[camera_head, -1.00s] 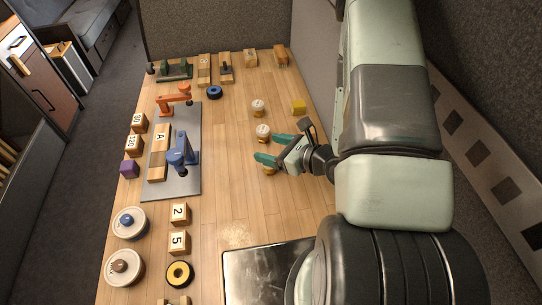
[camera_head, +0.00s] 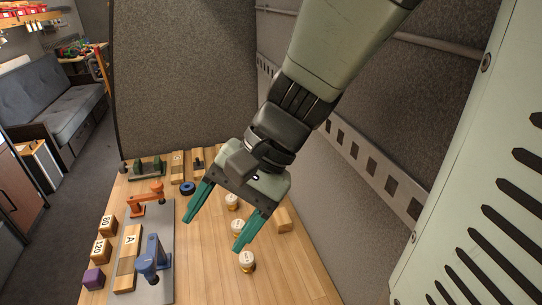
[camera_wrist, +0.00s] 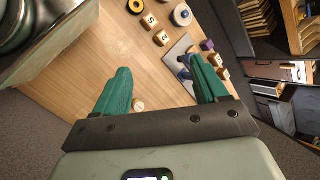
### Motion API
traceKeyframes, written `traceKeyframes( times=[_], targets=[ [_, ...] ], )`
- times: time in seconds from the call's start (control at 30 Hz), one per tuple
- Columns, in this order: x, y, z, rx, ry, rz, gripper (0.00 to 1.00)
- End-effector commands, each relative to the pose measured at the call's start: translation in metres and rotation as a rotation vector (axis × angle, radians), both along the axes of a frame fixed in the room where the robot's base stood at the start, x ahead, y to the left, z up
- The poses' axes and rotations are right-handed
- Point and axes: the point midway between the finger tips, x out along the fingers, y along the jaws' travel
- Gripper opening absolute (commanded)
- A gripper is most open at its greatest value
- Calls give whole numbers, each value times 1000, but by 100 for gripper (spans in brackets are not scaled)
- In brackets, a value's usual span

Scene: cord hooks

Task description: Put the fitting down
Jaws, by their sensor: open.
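Three small fittings with pale round tops and amber bases stand in a row on the wooden table: the far fitting (camera_head: 232,201), the middle fitting (camera_head: 236,226) and the near fitting (camera_head: 246,260). My gripper (camera_head: 214,235) is raised above the table, its two green fingers wide apart with nothing between them. In the head view the right finger overlaps the middle fitting. One fitting (camera_wrist: 138,104) shows in the wrist view on the table beyond the left finger; I cannot tell which one.
A grey plate (camera_head: 163,208) on the left carries an orange clamp (camera_head: 146,197), a blue clamp (camera_head: 152,258) and a wooden block marked A (camera_head: 127,255). Numbered blocks (camera_head: 108,225) and a purple cube (camera_head: 93,278) line the left edge. A blue ring (camera_head: 188,188) lies farther back.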

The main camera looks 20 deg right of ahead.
Motion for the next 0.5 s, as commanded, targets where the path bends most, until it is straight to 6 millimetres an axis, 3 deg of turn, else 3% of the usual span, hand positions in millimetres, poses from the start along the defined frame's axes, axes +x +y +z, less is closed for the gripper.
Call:
traceKeyframes(
  times=[0.03,0.23,0.5],
  targets=[
    [-9,-6,17,-87,-122,72,72],
    [-26,-49,56,-429,-456,249,72],
    [-33,-82,93,-681,-702,325,72]
  ],
)
